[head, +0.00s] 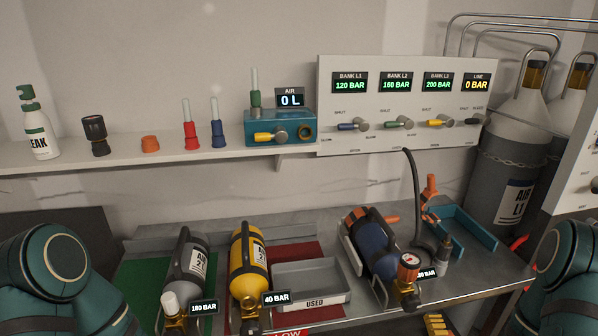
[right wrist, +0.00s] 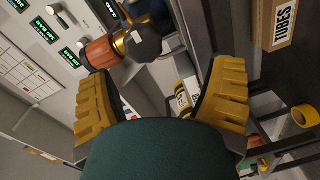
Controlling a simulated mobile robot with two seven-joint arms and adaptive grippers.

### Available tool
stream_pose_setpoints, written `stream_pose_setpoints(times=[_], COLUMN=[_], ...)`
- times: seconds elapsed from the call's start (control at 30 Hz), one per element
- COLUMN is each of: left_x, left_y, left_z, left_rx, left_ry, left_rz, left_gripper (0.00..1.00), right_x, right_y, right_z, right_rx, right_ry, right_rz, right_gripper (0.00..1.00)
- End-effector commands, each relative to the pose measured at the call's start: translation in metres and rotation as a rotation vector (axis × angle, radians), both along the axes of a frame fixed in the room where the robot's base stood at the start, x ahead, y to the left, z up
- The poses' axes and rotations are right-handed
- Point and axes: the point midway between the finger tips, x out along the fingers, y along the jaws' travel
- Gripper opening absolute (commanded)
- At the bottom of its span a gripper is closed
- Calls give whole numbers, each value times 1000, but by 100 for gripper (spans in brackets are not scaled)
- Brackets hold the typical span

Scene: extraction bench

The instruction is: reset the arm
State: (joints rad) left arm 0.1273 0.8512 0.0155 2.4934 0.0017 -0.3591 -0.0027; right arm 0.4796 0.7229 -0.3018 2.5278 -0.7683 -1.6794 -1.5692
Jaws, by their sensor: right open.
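In the right wrist view my right gripper (right wrist: 164,72) shows two yellow ridged fingers spread wide apart, with nothing held between them. An orange and black fitting (right wrist: 118,46) shows beyond the left finger; I cannot tell which part it is. In the head view only teal arm links of mine show at the lower left and lower right. Neither gripper shows there, and my left gripper is in no view.
On the bench lie a grey cylinder (head: 188,268), a yellow cylinder (head: 243,272) and a blue cylinder (head: 374,256) in a cradle. A USED tray (head: 308,304) sits between. Behind are a shelf (head: 150,158) and the gauge panel (head: 395,75). A TUBES box (right wrist: 278,25) shows right.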

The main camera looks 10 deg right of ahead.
Motion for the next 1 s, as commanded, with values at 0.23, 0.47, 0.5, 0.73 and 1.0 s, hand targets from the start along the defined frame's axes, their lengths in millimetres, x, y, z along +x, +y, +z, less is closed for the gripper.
stream_pose_setpoints(times=[0.23, 0.47, 0.5, 0.73, 1.0], left_x=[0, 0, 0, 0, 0], left_y=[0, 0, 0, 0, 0], left_z=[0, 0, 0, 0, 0], left_rx=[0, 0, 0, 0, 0], left_ry=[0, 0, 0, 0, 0], left_rz=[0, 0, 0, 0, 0], left_gripper=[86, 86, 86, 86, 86], right_x=[13, -20, -30, -78, -91], right_y=[63, 138, 151, 203, 214], right_z=[-72, -130, -137, -151, -152], right_rx=[487, 980, 1051, 1297, 1348], right_ry=[449, 944, 1020, 1311, 1373], right_rz=[-60, -356, -428, -795, -910], right_gripper=[81, 81, 81, 81, 81])
